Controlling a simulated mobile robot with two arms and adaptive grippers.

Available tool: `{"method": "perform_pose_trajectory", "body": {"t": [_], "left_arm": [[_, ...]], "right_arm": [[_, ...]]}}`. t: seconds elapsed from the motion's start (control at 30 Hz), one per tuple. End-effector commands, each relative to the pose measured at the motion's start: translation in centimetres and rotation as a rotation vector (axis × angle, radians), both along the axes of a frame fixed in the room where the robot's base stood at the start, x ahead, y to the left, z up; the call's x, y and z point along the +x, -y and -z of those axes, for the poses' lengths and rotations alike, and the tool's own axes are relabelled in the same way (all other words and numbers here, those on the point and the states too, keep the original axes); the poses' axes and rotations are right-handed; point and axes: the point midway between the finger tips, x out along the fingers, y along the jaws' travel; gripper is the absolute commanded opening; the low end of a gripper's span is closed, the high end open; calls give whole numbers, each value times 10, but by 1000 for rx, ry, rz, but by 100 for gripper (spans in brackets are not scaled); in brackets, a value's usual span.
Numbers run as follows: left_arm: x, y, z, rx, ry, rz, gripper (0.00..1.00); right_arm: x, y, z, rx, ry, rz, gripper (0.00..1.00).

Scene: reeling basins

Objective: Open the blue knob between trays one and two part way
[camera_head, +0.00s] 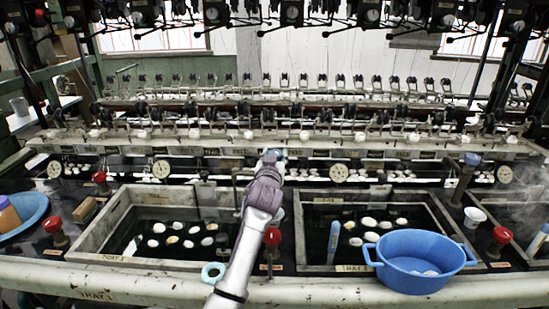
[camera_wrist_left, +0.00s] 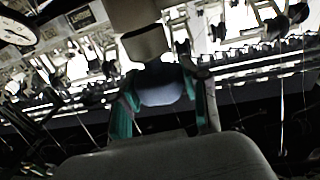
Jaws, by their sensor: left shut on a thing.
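My left arm reaches up from the bottom of the head view, between the two dark water trays. The left tray (camera_head: 122,262) and the right tray (camera_head: 402,190) hold several white cocoons. My left gripper (camera_head: 273,155) is at the machine rail behind the gap between the trays. In the left wrist view, the gripper (camera_wrist_left: 160,97) has its teal-padded fingers on either side of the blue knob (camera_wrist_left: 160,88) and is shut on it. The gripper mostly hides the knob in the head view. How far the knob is turned cannot be told. My right gripper is out of view.
A blue basin (camera_head: 420,245) sits on the front edge of the right tray. Red knobs (camera_head: 272,237) stand beside the trays, one close to my left arm. Another blue knob (camera_head: 472,158) is at the right. Gauges and reeling hardware line the back rail.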

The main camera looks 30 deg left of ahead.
Motion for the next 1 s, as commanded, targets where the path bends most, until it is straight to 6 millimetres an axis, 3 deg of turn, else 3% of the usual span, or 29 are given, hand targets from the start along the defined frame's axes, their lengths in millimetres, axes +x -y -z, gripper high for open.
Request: {"method": "perform_pose_trajectory", "body": {"t": [0.27,0.3,0.43,0.8,1.0], "left_arm": [[0,-1,-1,3,1,-1,10],[0,-1,-1,3,2,-1,48],[0,-1,-1,3,2,0,70],[-2,1,-1,1,2,1,71],[-25,13,0,0,1,2,71]], "right_arm": [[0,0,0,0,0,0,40],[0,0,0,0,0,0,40],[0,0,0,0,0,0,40],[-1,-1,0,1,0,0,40],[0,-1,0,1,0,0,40]]}}
